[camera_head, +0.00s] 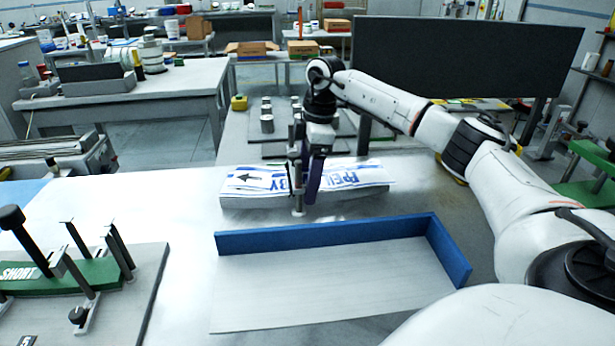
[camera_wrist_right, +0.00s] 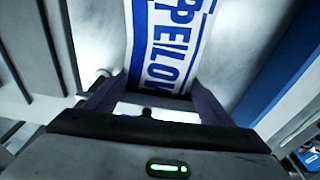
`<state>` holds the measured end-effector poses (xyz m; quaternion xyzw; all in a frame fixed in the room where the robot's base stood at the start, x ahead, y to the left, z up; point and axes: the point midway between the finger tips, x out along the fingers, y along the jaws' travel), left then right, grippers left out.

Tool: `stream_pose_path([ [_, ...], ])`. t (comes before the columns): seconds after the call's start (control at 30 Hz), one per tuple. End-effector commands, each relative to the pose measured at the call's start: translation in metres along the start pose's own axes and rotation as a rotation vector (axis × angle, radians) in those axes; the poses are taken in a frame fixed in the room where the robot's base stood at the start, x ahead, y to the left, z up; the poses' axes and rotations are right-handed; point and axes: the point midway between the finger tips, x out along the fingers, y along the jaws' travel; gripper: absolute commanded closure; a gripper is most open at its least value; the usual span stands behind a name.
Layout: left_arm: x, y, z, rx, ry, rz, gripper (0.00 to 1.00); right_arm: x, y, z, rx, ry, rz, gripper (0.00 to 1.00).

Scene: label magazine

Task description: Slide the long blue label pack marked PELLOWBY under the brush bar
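The long label pack (camera_head: 345,178) is white with blue print and lies flat on the pale bench, crosswise, behind a blue-walled tray. Part of its lettering is hidden by my right gripper; an arrow shows at its left end. My right gripper (camera_head: 300,202) points down over its middle, one finger in front of it. I cannot clearly make out the brush bar. My left gripper is out of view.
A fixture plate (camera_head: 140,290) with a green block marked SHORT (camera_head: 90,276), black knobs and posts stands at the front left. The tray's blue wall (camera_head: 330,234) is just in front of the pack. Grey cylinders (camera_head: 267,122) stand behind. Bench left of the pack is clear.

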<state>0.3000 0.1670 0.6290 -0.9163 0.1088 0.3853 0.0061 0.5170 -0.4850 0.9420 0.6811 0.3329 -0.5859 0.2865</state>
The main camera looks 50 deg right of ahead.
Motion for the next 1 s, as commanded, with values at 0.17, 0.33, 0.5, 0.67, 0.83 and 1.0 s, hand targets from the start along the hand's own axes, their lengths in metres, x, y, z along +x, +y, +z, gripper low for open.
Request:
stream_pose_path([
  [0.17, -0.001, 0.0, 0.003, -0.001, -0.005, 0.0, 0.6, -0.002, 0.0, -0.001, -0.001, 0.003, 0.002, 0.73],
  [0.33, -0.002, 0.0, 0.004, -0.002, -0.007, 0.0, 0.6, -0.003, 0.0, 0.005, 0.001, 0.003, 0.002, 0.73],
  [0.5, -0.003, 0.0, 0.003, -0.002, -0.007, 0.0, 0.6, -0.004, 0.0, 0.013, 0.001, 0.002, 0.002, 0.73],
  [0.67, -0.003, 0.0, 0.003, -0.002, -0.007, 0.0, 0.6, -0.004, -0.001, 0.02, 0.001, 0.003, 0.001, 0.73],
  [0.83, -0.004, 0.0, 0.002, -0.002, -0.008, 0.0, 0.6, -0.006, -0.001, 0.029, 0.001, 0.003, 0.002, 0.73],
  [1.0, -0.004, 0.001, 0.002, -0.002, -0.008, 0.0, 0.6, -0.007, -0.001, 0.036, 0.001, 0.002, 0.001, 0.73],
])
